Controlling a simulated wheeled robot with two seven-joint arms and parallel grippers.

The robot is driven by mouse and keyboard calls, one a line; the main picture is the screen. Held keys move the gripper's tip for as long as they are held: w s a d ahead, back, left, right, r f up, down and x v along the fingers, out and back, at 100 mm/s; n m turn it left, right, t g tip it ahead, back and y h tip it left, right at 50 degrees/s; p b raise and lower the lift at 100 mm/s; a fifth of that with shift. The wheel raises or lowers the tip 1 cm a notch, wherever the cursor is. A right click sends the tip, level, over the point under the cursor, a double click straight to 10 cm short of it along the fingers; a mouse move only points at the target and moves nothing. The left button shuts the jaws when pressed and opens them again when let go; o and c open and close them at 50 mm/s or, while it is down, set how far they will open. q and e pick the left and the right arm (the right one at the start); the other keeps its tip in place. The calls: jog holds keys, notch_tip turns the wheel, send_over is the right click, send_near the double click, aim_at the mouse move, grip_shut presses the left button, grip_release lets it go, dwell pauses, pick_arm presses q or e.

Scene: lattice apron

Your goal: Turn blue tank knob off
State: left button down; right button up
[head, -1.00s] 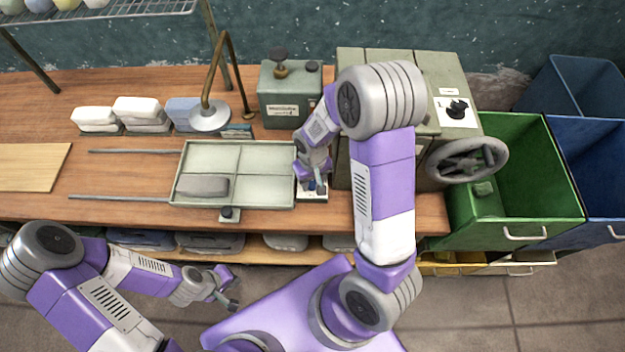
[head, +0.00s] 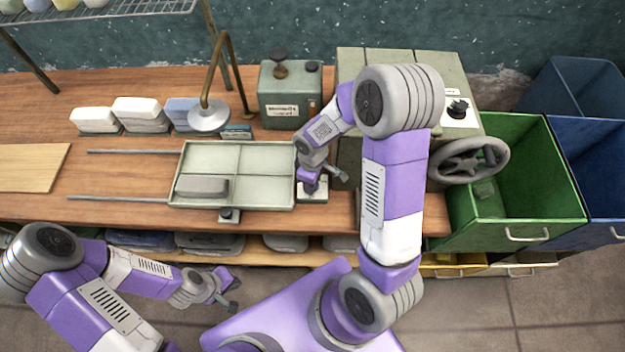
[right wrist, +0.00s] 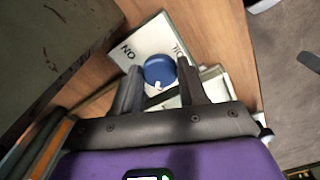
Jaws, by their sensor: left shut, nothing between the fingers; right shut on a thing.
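The blue knob (right wrist: 159,70) sits on a white plate (right wrist: 152,42) in the right wrist view. The plate reads "ON" at the knob's upper left; lettering at its upper right is only partly legible. A small white mark shows on the knob's near side. My right gripper (right wrist: 158,78) is shut on the knob, one finger on each side. In the head view my right gripper (head: 314,187) is over the plate (head: 318,196), just right of the tray, and hides the knob. My left gripper (head: 229,298) is shut and empty, in front of the bench.
A divided tray (head: 238,171) holding a grey block lies left of the plate. A green-grey tank (head: 289,96) stands behind. A large cabinet with a handwheel (head: 468,160) is at the right, beside green (head: 570,200) and blue bins. A lamp stands behind the tray.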

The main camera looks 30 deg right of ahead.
dwell(0.3)
jog(key=o, duration=1)
jog(key=shift+o, duration=0.2)
notch_tip(320, 180, up, 8)
jog(key=shift+f+p, duration=0.2)
jog(key=shift+p, duration=0.4)
